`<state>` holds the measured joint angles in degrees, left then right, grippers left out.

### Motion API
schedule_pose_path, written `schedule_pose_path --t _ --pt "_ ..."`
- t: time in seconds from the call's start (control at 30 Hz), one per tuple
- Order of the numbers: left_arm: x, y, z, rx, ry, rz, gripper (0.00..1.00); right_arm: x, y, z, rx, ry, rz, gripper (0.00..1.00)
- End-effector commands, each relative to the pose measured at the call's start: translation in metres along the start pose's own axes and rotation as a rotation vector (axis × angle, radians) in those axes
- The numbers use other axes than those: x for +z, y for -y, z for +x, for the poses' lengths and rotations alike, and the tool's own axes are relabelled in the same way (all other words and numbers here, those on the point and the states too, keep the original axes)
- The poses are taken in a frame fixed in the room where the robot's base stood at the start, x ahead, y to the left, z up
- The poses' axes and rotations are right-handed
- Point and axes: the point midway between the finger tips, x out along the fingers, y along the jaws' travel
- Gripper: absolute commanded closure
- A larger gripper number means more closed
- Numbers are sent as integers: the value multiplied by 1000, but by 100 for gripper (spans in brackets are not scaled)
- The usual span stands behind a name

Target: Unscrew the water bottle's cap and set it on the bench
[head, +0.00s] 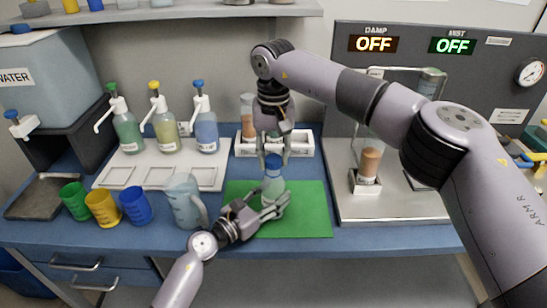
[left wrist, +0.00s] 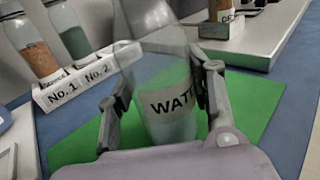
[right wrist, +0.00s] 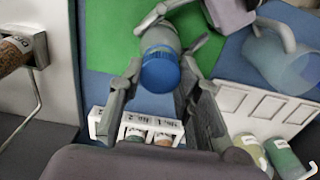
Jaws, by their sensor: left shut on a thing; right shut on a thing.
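The water bottle (head: 272,186) stands upright over the green mat (head: 310,215), with pale liquid inside. Its label (left wrist: 172,101) reads "WAT…" in the left wrist view. My left gripper (head: 268,203) is shut around the bottle's body from the front; its fingers press both sides in the left wrist view. The blue cap (right wrist: 160,68) sits on top of the bottle. My right gripper (head: 273,148) reaches down from above and is shut on the cap, one finger on each side. Whether the thread is engaged is hidden.
A white rack (head: 302,143) with numbered bottles stands just behind. A clear jug (head: 183,203) and green, yellow and blue cups (head: 136,206) are left of the mat. The metal station (head: 395,204) is right. Bare green mat lies right of the bottle.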

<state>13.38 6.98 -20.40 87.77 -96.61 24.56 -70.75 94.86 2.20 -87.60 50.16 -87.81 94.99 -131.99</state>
Motion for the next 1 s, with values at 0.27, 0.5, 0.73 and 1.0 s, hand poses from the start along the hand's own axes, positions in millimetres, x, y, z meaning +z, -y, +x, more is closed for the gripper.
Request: schedule_pose_path --t 0.27,0.5,0.73,1.0 --pt "-1 0 0 0 -2 0 100 0 0 -7 0 0 0 100" --pt "-1 0 0 0 -2 0 100 0 0 -7 0 0 0 100" --pt "-1 0 0 0 -2 0 100 0 0 -27 -1 -3 1 100" --pt "-1 0 0 0 -2 0 100 0 0 -47 0 0 0 100"
